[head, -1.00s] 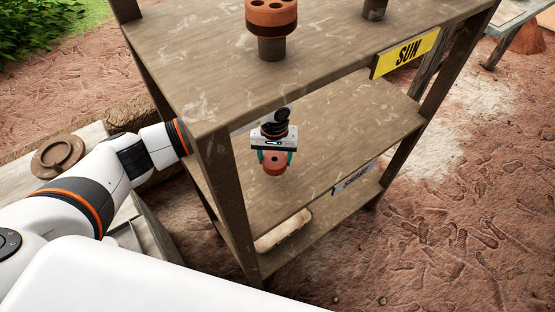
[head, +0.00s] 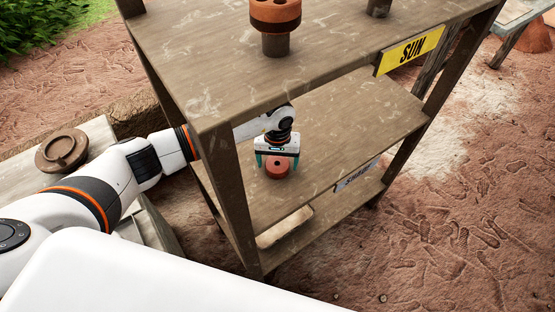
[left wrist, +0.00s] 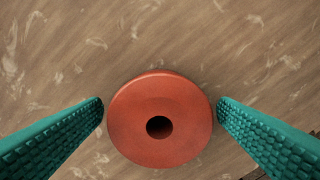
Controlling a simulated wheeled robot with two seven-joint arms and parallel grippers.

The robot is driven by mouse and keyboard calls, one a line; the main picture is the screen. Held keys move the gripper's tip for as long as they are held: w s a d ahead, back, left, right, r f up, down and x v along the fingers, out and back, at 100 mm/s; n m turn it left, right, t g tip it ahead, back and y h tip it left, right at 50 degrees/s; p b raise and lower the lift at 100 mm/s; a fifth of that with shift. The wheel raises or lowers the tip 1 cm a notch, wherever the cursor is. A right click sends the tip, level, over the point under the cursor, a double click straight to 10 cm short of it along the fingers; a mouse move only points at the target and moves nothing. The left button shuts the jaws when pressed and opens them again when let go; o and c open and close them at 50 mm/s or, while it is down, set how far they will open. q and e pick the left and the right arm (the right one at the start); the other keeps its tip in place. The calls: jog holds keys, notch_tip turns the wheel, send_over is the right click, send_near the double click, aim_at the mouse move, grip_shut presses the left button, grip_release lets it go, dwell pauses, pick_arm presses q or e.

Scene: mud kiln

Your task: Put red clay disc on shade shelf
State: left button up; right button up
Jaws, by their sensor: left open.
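The red clay disc (head: 278,168) lies on the middle shelf (head: 340,135), the one whose front edge carries the grey SHADE label (head: 357,176). In the left wrist view the disc (left wrist: 160,118) is round with a dark centre hole and lies flat on the wood. My left gripper (head: 277,163) reaches in under the top shelf and is just above the disc. Its green fingers stand open on both sides of the disc, with a small gap on the right and almost none on the left. My right gripper is not in view.
The top shelf (head: 220,80) bears a yellow SUN label (head: 410,50) and a stack of orange and brown discs (head: 275,15) on a post. Shelf posts stand close to my left arm. A brown ring-shaped piece (head: 62,150) lies at the left.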

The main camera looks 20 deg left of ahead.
aim_at(277, 166)
pick_arm(q)
jog(key=shift+r, duration=0.15)
jog(key=shift+r, duration=0.2)
notch_tip(277, 166, up, 12)
jog(key=b, duration=0.1)
jog(key=shift+f+b, duration=0.2)
jog(key=shift+b, duration=0.2)
